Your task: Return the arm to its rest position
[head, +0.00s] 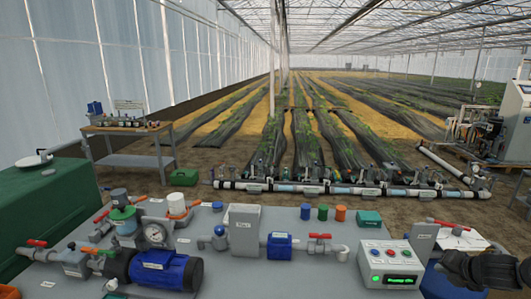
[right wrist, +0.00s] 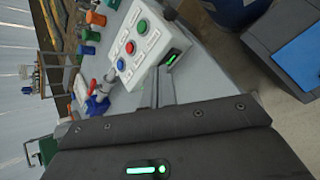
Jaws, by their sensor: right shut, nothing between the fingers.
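My right gripper (head: 450,266) is at the lower right edge of the head view, dark and partly cut off by the frame. It is shut and empty, beside the right end of the grey skid bench (head: 330,272). In the right wrist view its shut fingers (right wrist: 156,88) point toward the white control box (right wrist: 138,45). The box also shows in the head view (head: 377,257), with coloured buttons and a lit green display. The gripper appears clear of the box. My left gripper is not in view.
The bench carries a blue pump (head: 165,270), a pressure gauge (head: 155,234), a grey upright box (head: 244,230), red-handled valves and coloured caps. A labelled red-handled valve (head: 452,227) and paper stand near the right arm. A blue drum (right wrist: 235,12) is beside the bench.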

